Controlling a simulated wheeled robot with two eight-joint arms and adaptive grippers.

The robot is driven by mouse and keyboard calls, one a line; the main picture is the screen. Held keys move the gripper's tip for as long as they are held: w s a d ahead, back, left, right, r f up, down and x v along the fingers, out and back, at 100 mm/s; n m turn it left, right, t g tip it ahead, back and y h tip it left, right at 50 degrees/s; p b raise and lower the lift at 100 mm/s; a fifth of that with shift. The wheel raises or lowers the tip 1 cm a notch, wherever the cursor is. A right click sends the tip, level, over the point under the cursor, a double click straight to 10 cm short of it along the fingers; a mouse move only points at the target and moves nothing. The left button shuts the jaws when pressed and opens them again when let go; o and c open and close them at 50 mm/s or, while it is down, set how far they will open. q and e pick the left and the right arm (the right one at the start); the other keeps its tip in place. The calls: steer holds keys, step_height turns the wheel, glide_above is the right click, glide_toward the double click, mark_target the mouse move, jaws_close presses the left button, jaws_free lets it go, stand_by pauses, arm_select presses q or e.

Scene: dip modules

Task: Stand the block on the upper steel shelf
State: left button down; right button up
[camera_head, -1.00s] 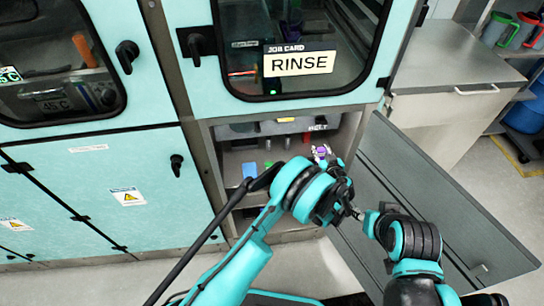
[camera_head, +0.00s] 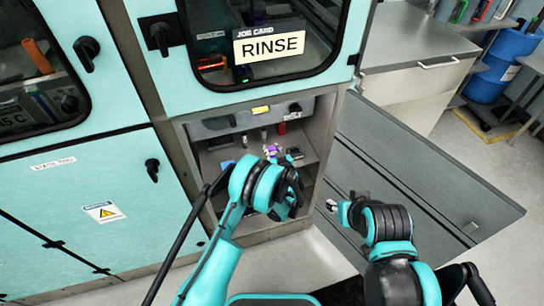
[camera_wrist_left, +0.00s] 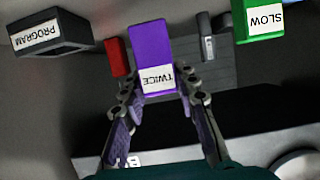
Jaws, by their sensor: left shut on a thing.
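My left gripper (camera_head: 272,165) is shut on a purple block (camera_head: 272,150) at the opening of the low cabinet. In the left wrist view the gripper (camera_wrist_left: 156,108) has a finger on each side of the purple block (camera_wrist_left: 152,42), whose white label reads TWICE. A dark grey ribbed surface (camera_wrist_left: 224,72) lies behind it; I cannot tell whether the block touches it. In the head view the grey shelf (camera_head: 240,153) is inside the cabinet, partly hidden by my left arm. My right gripper (camera_head: 333,206) is in front of the open door, its jaws too small to read.
In the left wrist view, a dark PROGRAM box (camera_wrist_left: 50,32), a red block (camera_wrist_left: 118,57), a grey piece (camera_wrist_left: 207,45) and a green SLOW block (camera_wrist_left: 258,20) stand around the purple block. The open grey door (camera_head: 420,160) is on the right. Cabinet side walls bound the opening.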

mark_target(273, 156)
arm_select(q)
step_height(273, 156, down, 3)
steer(key=shift+f+b, duration=0.2)
steer(key=shift+b, duration=0.45)
steer(key=shift+r, duration=0.15)
steer(key=c, duration=1.2)
jaws_free()
steer(key=shift+o, duration=0.2)
